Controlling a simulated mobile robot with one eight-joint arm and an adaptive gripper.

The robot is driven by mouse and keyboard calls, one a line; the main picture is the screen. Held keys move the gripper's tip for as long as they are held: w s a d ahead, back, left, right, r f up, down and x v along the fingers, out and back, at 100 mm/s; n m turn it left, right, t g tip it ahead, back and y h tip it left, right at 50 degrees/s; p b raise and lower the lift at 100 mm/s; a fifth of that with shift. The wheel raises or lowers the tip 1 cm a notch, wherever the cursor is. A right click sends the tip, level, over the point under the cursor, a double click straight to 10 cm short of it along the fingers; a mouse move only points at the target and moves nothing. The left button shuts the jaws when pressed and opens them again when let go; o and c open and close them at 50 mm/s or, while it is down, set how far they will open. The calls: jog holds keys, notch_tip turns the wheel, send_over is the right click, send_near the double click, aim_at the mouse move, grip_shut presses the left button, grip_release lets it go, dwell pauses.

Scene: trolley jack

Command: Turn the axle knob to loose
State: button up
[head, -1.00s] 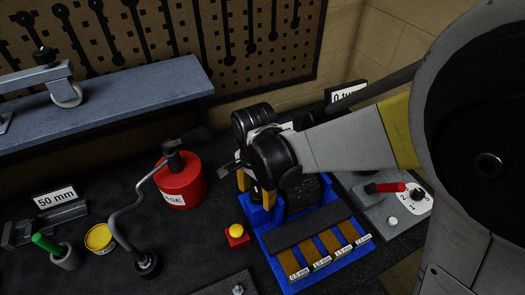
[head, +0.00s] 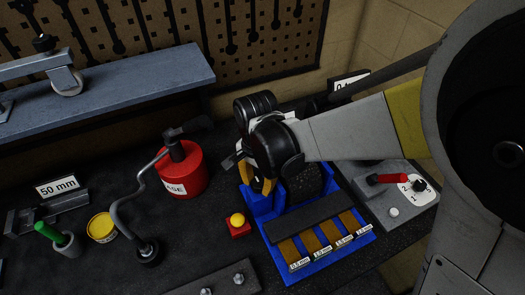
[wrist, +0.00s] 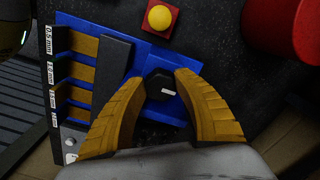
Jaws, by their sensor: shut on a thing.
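The axle knob (wrist: 159,87) is black and many-sided, with a short white mark on its face, and shows in the wrist view on the blue jack stand. My gripper (wrist: 155,82) has its two yellow fingers on either side of the knob and is shut on it. In the head view my gripper (head: 258,186) is at the left side of the blue stand (head: 333,252), and the knob is hidden behind the fingers there. Labelled brown strips lie along the front of the stand.
A red button box with a yellow button (head: 238,220) stands just left of the stand. A red can (head: 182,172) with a curved grey pipe is farther left. A grey panel with a red lever (head: 388,179) and a numbered dial is on the right.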

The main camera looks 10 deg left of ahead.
aim_at(258, 184)
jog(key=o, duration=1.2)
notch_tip(258, 184, up, 12)
jog(key=s+d+f+n+t+b, duration=0.1)
jog(key=d+f+t+b, duration=0.1)
jog(key=d, duration=0.6)
jog(key=s+d+f+n+t+b, duration=0.2)
jog(key=d+b, duration=0.3)
jog(key=d, duration=0.4)
jog(key=s+d+f+n+t+b, duration=0.2)
jog(key=d+f+t+b, duration=0.1)
jog(key=d, duration=0.5)
jog(key=shift+s+d+f, duration=0.15)
jog(key=shift+d+f, duration=0.1)
jog(key=shift+d, duration=0.05)
